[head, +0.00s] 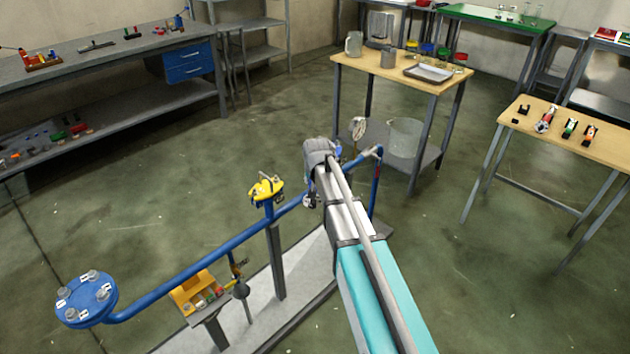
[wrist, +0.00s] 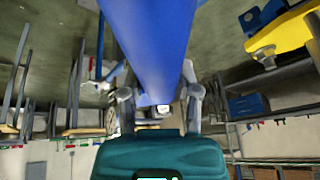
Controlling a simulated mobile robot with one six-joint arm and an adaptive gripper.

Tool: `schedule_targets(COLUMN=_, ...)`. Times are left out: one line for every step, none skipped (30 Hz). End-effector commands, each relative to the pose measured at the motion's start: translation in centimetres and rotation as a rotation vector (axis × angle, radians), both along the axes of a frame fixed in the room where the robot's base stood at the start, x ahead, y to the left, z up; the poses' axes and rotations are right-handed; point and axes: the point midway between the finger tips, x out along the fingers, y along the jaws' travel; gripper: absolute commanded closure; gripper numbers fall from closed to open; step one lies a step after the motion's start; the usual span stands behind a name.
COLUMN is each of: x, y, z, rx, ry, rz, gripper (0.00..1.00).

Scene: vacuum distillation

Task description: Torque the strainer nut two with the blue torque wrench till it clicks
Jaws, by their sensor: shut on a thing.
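The yellow strainer (head: 265,187) sits on the blue pipe (head: 190,268) at mid-picture in the head view. In the wrist view a yellow body with a metal nut (wrist: 265,54) shows at the upper right, apart from my gripper. My gripper (wrist: 160,98) is shut on a long blue body (wrist: 150,40), which appears to be the blue torque wrench. It runs from between the fingers to the top edge. In the head view my arm hides most of the gripper, right of the strainer. I cannot tell which nut is number two, and no wrench-to-nut contact shows.
A blue flange (head: 87,299) with several bolts ends the pipe at left. A gauge (head: 358,128) stands behind my arm. Open floor lies left of the pipe.

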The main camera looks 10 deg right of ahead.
Motion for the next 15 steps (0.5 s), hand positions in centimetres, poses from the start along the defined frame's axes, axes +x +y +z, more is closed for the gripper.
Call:
schedule_targets(x=0.02, y=-0.01, z=0.04, rx=0.000, ry=-0.002, rz=0.000, gripper=1.00)
schedule_targets(x=0.02, y=-0.01, z=0.04, rx=0.000, ry=-0.002, rz=0.000, gripper=1.00)
schedule_targets(x=0.02, y=-0.01, z=0.04, rx=0.000, ry=-0.002, rz=0.000, gripper=1.00)
schedule_targets(x=0.02, y=-0.01, z=0.04, rx=0.000, ry=-0.002, rz=0.000, gripper=1.00)
schedule_targets(x=0.02, y=-0.01, z=0.04, rx=0.000, ry=-0.002, rz=0.000, gripper=1.00)
schedule_targets(x=0.02, y=-0.01, z=0.04, rx=0.000, ry=-0.001, rz=0.000, gripper=1.00)
schedule_targets(x=0.02, y=-0.03, z=0.04, rx=0.001, ry=-0.001, rz=0.000, gripper=1.00)
schedule_targets(x=0.02, y=-0.05, z=0.04, rx=0.000, ry=-0.001, rz=0.001, gripper=1.00)
schedule_targets(x=0.01, y=-0.09, z=0.04, rx=0.000, ry=-0.001, rz=0.003, gripper=1.00)
schedule_targets(x=0.01, y=-0.15, z=0.04, rx=0.000, ry=-0.002, rz=0.006, gripper=1.00)
schedule_targets(x=-0.01, y=-0.22, z=0.03, rx=0.001, ry=-0.001, rz=0.010, gripper=1.00)
schedule_targets(x=-0.02, y=-0.34, z=0.02, rx=0.001, ry=-0.002, rz=0.017, gripper=1.00)
schedule_targets(x=-0.04, y=-0.47, z=0.03, rx=0.001, ry=-0.001, rz=0.022, gripper=1.00)
schedule_targets(x=-0.05, y=-0.62, z=0.02, rx=0.001, ry=-0.002, rz=0.029, gripper=1.00)
schedule_targets(x=-0.08, y=-0.85, z=0.01, rx=0.000, ry=-0.001, rz=0.041, gripper=1.00)
